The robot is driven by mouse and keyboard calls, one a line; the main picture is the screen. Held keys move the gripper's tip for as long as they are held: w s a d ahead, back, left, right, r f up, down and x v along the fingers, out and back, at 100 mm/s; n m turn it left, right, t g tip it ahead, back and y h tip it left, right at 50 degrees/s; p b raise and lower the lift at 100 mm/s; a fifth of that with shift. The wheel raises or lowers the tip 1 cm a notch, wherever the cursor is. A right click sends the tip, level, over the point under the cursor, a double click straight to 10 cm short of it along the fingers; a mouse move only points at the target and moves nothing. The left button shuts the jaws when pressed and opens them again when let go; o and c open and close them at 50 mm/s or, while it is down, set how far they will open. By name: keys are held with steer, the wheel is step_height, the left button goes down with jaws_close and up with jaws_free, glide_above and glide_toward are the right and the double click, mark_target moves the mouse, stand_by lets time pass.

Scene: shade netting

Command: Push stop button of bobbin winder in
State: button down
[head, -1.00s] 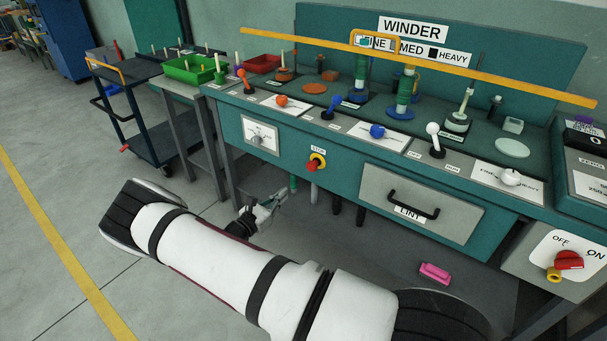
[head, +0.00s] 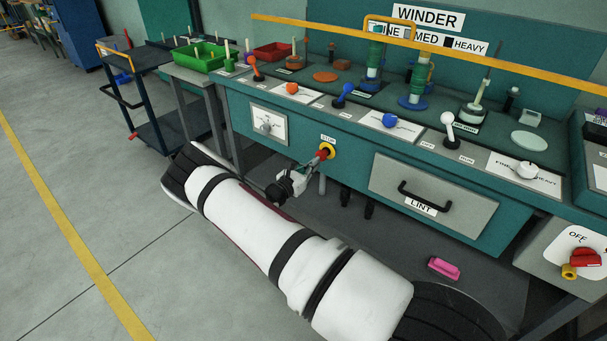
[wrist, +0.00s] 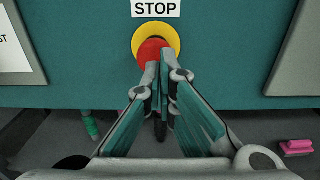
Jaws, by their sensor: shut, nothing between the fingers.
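The stop button is a red mushroom knob (wrist: 150,50) in a yellow collar (wrist: 172,32), under a white STOP label (wrist: 156,8) on the teal front of the winder. In the head view the red knob (head: 322,153) shows on the bench front, left of the LINT drawer. My gripper (wrist: 161,72) is shut and empty. Its fingertips overlap the lower right of the knob in the wrist view; I cannot tell for sure whether they touch it. In the head view my gripper (head: 312,168) reaches up to the knob from below left.
The LINT drawer (head: 475,195) has a black handle to the right. A framed dial panel (head: 268,125) is on the left. Several levers and bobbins stand on the bench top above. A pink object (head: 443,268) lies low at right. The floor at left is clear.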

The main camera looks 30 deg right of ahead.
mark_target(321, 158)
steer(key=shift+x, duration=0.75)
steer(key=shift+d, duration=0.1)
steer(key=shift+b+x, duration=0.4)
steer(key=shift+x, duration=0.5)
steer(key=shift+w+d+r, duration=0.1)
steer(key=shift+d+r, duration=0.05)
steer(key=shift+d, duration=0.05)
steer(key=shift+a, duration=0.3)
steer(key=p+v, duration=0.1)
steer(key=v, duration=1.3)
steer(key=shift+a+f+p, duration=0.2)
steer(key=shift+a+p, duration=0.05)
steer(key=shift+p, duration=0.15)
